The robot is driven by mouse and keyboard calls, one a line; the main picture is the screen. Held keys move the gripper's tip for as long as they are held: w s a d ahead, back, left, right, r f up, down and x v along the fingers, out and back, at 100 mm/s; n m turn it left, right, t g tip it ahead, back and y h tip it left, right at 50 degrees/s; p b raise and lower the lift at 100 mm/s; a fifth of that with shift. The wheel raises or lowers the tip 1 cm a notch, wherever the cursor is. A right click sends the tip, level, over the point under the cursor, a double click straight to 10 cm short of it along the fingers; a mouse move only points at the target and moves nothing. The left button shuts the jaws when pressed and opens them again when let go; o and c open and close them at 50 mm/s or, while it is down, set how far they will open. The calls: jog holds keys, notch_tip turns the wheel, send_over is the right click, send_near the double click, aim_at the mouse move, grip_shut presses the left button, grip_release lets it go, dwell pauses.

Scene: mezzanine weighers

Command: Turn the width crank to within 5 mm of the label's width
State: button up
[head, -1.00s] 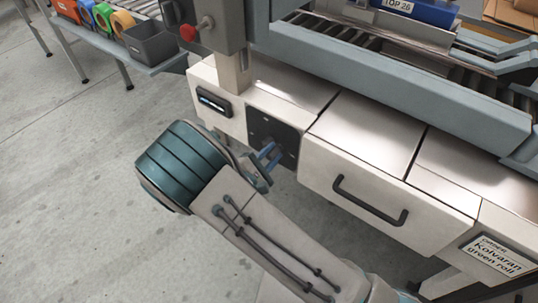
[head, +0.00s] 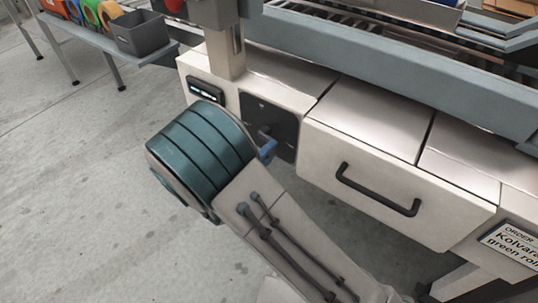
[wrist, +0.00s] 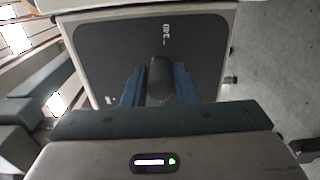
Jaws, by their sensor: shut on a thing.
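The width crank's dark plate (head: 258,112) is on the front of the light cabinet, left of the drawer. My gripper (wrist: 160,85) is shut on the crank's dark knob (wrist: 159,78), between two blue fingers. An order label (head: 512,243) shows "Kolvara" and "green roll", cut by the frame edge.
A drawer with a black handle (head: 378,189) is right of the crank. A side table holds a grey bin (head: 143,34) and coloured rolls. Open concrete floor lies left.

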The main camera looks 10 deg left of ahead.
jog(key=shift+f, duration=0.1)
dwell(0.4)
jog(key=o, duration=0.9)
jog(key=shift+a, duration=0.1)
jog(key=p+v, duration=0.3)
jog(key=v, duration=1)
jog(key=shift+s, duration=0.4)
